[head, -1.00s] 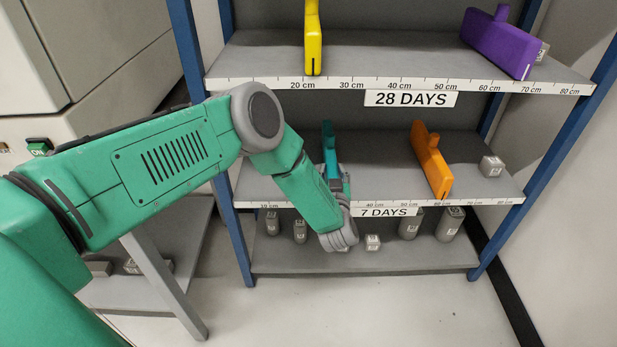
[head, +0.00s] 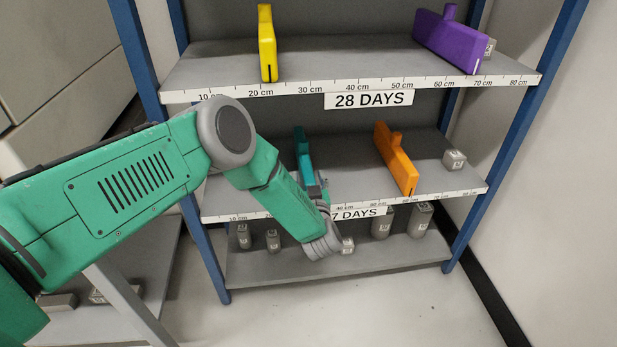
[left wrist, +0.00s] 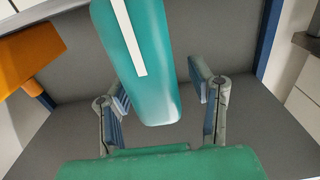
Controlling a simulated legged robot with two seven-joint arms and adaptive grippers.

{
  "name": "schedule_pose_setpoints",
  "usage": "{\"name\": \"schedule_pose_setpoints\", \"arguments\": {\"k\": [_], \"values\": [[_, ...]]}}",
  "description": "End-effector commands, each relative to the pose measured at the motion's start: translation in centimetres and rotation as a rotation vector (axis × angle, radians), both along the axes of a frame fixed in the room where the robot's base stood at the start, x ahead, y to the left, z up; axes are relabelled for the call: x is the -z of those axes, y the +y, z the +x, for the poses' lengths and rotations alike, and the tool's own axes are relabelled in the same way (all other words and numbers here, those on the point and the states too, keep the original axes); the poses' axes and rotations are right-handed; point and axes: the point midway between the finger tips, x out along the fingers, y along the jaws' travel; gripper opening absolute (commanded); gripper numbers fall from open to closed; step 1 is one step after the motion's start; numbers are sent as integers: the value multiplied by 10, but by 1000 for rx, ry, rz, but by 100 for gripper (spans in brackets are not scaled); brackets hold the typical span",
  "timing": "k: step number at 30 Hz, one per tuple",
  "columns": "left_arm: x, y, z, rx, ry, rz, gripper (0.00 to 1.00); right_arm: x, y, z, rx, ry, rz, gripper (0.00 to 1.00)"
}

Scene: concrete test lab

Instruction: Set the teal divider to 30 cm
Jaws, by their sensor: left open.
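The teal divider (head: 304,152) stands upright on the middle shelf (head: 348,148), the one with the "7 DAYS" label. My left gripper (head: 321,188) is at the front of this shelf, by the divider's near end, and partly hides that end and the scale there. In the left wrist view the teal divider (left wrist: 150,85) reaches down between the two spread fingers of the open left gripper (left wrist: 163,100), with a visible gap on each side. The 10 cm (head: 238,217) and 40 cm (head: 345,208) marks show; the 30 cm mark is hidden. My right gripper is out of view.
An orange divider (head: 396,160) stands to the right on the same shelf, with a grey block (head: 454,159) beyond it. Yellow (head: 266,45) and purple (head: 448,42) dividers stand on the upper shelf. Grey samples (head: 381,225) stand on the bottom shelf. Blue posts (head: 515,130) frame the rack.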

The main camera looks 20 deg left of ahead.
Motion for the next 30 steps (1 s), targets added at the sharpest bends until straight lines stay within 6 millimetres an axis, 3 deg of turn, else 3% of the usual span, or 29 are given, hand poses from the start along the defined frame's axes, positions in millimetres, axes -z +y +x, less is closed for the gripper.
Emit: {"name": "schedule_pose_setpoints", "arguments": {"k": [15, 21, 30], "values": [[1, -52, -82, 3, 3, -1, 48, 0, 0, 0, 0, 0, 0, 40], [1, -59, -94, 1, 1, 0, 48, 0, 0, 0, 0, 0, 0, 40], [1, -59, -95, 0, 1, 0, 48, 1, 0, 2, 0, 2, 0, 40]]}}
